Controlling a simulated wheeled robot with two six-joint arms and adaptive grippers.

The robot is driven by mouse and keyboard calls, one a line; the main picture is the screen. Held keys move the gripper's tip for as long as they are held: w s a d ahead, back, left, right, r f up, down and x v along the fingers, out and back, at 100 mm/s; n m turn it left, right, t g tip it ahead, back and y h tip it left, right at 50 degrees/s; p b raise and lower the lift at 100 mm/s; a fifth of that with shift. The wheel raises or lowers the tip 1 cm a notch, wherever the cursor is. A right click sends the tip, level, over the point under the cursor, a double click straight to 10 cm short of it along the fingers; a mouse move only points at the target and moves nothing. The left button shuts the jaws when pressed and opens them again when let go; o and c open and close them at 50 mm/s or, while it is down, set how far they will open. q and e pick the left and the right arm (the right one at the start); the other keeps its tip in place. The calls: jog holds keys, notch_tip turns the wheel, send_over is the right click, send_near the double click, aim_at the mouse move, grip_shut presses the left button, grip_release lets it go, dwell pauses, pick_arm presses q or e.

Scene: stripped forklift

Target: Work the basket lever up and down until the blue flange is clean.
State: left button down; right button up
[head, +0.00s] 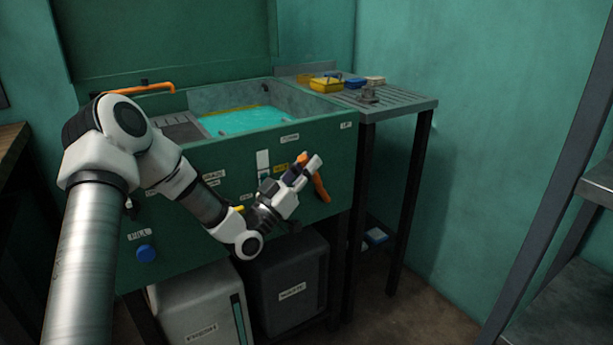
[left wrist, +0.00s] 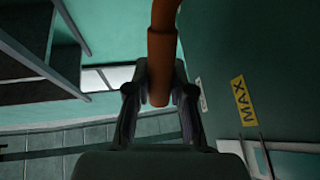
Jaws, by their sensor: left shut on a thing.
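The basket lever (head: 320,188) is an orange bar on the front of the green wash tank (head: 225,160). My left gripper (head: 308,168) is shut on it, at the tank's front right. In the left wrist view the orange lever (left wrist: 163,50) runs down from the top edge, and its end sits between the two fingers of my gripper (left wrist: 160,95). Teal liquid (head: 243,119) fills the open tank. I cannot make out the basket or the blue flange in the liquid. My right gripper is not in view.
A slatted side table (head: 400,103) at the tank's right holds a yellow tray (head: 326,84) and small blue items. A grey bin (head: 200,310) and a dark bin (head: 290,285) stand under the tank. A metal shelf (head: 570,265) stands at the right, with open floor before it.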

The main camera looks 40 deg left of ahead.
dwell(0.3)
pick_arm(q)
jog(key=c, duration=1)
grip_release()
notch_tip(320, 180, up, 10)
jog(key=shift+f, duration=0.1)
